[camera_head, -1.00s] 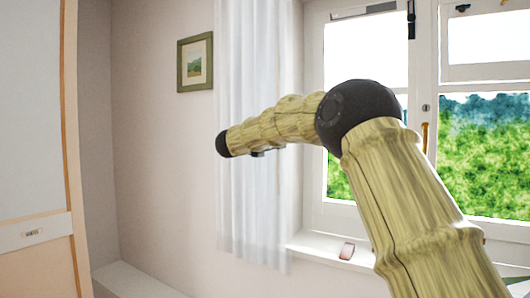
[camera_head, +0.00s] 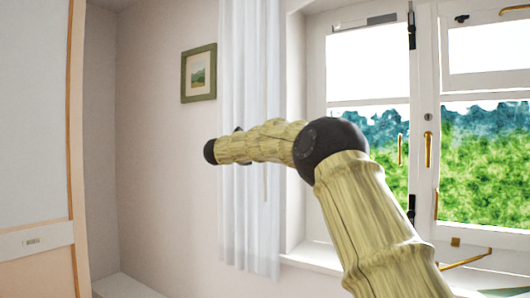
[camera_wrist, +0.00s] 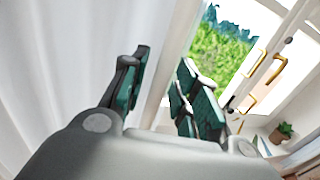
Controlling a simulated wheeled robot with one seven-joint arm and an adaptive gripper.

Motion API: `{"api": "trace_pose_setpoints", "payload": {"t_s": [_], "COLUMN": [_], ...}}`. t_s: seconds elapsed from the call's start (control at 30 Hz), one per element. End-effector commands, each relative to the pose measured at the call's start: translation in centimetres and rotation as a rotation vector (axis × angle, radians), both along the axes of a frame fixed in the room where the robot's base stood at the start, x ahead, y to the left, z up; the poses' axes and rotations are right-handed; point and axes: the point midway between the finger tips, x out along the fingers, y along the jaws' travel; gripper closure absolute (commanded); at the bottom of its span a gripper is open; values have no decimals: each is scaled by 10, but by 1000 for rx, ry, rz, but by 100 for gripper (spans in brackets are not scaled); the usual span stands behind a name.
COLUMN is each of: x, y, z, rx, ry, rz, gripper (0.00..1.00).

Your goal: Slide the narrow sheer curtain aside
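The narrow sheer curtain (camera_head: 250,75) hangs white and pleated at the left side of the window in the head view. My arm crosses in front of its middle, and my gripper is mostly hidden there. In the wrist view the curtain (camera_wrist: 60,60) fills the left side, beside the left finger. My gripper (camera_wrist: 160,88) shows two dark green-padded fingers spread apart. A pale strip shows between them, and I cannot tell whether it is curtain edge or window frame. No cloth is visibly pinched.
The window (camera_head: 368,65) with brass handles is right of the curtain, above a white sill (camera_head: 318,256). A small potted plant (camera_wrist: 284,132) shows in the wrist view. A framed picture (camera_head: 198,73) hangs on the left wall. A pale cabinet (camera_head: 35,130) stands far left.

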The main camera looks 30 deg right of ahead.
Motion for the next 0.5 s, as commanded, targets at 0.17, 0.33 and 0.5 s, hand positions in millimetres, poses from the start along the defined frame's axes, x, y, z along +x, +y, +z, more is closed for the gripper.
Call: {"api": "trace_pose_setpoints", "payload": {"t_s": [0.17, 0.33, 0.5], "x": [0, 0, -4], "y": [1, 3, 18], "z": [0, 0, 0], "rx": [0, 0, 1], "ry": [0, 0, 1], "rz": [1, 2, 4], "gripper": [65, 65, 65]}}
